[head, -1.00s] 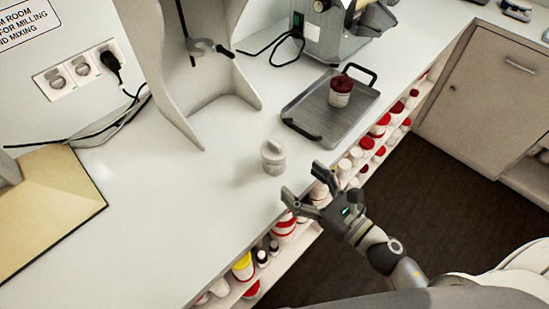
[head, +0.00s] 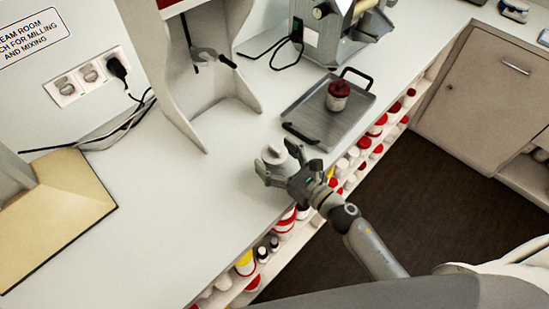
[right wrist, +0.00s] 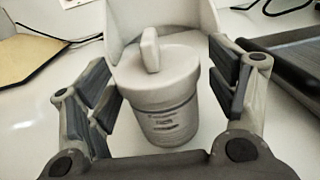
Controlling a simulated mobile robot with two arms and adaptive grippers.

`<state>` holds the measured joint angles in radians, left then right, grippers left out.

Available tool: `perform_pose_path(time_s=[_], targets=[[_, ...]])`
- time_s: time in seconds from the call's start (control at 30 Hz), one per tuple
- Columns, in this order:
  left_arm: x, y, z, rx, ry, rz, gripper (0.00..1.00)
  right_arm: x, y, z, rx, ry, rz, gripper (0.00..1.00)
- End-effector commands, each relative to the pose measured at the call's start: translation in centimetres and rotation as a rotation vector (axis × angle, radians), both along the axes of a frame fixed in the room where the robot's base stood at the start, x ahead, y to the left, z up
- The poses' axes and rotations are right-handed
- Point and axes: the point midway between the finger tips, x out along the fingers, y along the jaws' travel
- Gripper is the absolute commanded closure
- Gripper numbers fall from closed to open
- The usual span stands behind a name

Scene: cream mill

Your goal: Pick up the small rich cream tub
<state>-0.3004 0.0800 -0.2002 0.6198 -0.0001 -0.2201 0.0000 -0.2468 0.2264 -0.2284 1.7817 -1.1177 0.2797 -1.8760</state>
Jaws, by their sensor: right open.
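The small white tub (head: 275,154) with a knobbed lid stands upright on the counter, in front of the grey stand. In the right wrist view the tub (right wrist: 165,100) sits between the two fingers and shows a small label too blurred to read. My right gripper (head: 283,165) is open around the tub; gaps show between the fingers and the tub in the wrist view (right wrist: 168,85). In the head view the gripper hides the tub's lower part. My left gripper is not in view.
A metal tray (head: 345,125) holds a red-lidded jar (head: 338,96) to the right of the tub. The grey stand (head: 200,75) rises behind it. A mill (head: 340,30) stands at the back. Shelves of tubs (head: 295,215) lie below the counter edge.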

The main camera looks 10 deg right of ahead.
Motion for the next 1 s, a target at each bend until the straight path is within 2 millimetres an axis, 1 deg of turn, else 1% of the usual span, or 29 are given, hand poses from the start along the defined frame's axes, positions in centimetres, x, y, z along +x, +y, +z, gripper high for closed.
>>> perform_pose_path(time_s=[0.1, 0.3, 0.37, 0.67, 1.0], targets=[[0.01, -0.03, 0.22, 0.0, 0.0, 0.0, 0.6, 0.44, 0.3, -0.01, -0.001, 0.001, 0.001, 0.21], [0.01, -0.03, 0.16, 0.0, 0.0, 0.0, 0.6, 0.44, 0.31, -0.07, -0.001, 0.0, 0.001, 0.21], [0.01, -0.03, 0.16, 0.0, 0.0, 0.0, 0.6, 0.44, 0.3, -0.06, -0.001, -0.001, 0.001, 0.28], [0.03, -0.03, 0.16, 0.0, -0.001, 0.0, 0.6, 0.43, 0.29, -0.05, -0.001, -0.001, 0.001, 0.66], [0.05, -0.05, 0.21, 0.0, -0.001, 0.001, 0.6, 0.44, 0.3, 0.24, -0.002, -0.002, 0.002, 0.67]])
